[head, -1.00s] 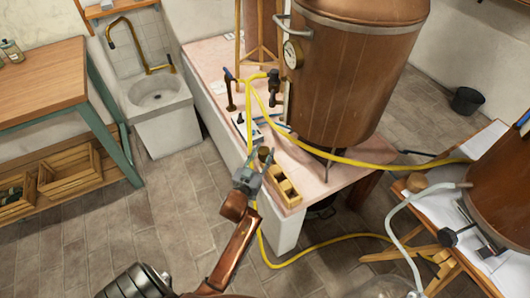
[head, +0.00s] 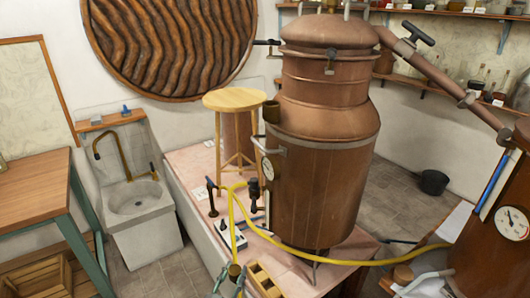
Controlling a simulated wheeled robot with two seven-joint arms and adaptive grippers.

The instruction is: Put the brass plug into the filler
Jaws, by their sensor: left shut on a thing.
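My left gripper (head: 229,284) shows at the bottom edge of the head view, partly cut off by the frame. It is shut on a small brass-coloured piece (head: 234,270), which looks like the brass plug and stands up from the fingers. The big copper still (head: 318,185) stands on the pink-topped bench, to the right of and above the gripper. A short open spout, which looks like the filler (head: 271,113), sticks up from the left of the still's shoulder. The held piece is well below it and apart from it. My right gripper is not in view.
A wooden stool (head: 234,100) stands on the bench (head: 188,168) behind the spout. A yellow hose (head: 350,262) runs around the still's foot. A wooden compartment box (head: 264,282) is just right of the gripper. A sink (head: 138,200) is at left.

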